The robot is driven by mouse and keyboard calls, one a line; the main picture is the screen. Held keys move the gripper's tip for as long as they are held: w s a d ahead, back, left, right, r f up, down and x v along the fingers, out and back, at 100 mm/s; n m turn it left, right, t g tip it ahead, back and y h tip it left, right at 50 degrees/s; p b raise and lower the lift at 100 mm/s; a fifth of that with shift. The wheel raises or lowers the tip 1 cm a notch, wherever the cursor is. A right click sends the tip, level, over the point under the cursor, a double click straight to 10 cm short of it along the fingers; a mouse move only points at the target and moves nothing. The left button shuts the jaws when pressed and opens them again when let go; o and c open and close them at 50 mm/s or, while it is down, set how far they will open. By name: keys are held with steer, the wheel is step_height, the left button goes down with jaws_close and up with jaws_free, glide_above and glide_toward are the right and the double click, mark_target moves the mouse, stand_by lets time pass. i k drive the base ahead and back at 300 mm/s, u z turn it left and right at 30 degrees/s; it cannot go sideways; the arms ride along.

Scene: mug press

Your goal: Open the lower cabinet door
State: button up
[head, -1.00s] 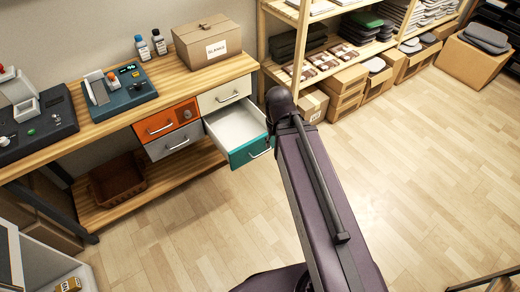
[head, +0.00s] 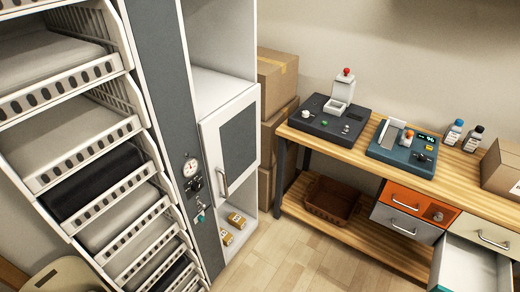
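A white cabinet stands left of centre in the head view. Its lower door (head: 238,142) has a white frame, a dark grey panel and a metal bar handle (head: 222,183) near its left edge. My gripper is not in view.
A grey panel with a gauge (head: 190,167) and hanging keys (head: 200,212) adjoins the cabinet's left side. A rack of white trays (head: 85,155) stands farther left. A wooden workbench (head: 300,138) with an open drawer (head: 470,265) stands right. Bare floor (head: 290,255) lies in front.

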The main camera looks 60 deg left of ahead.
mark_target(230, 136)
steer(key=z, duration=0.75)
steer(key=k, duration=0.1)
steer(key=u, duration=3)
steer(key=i, duration=0.55)
steer(key=u, duration=0.1)
steer(key=k, duration=0.5)
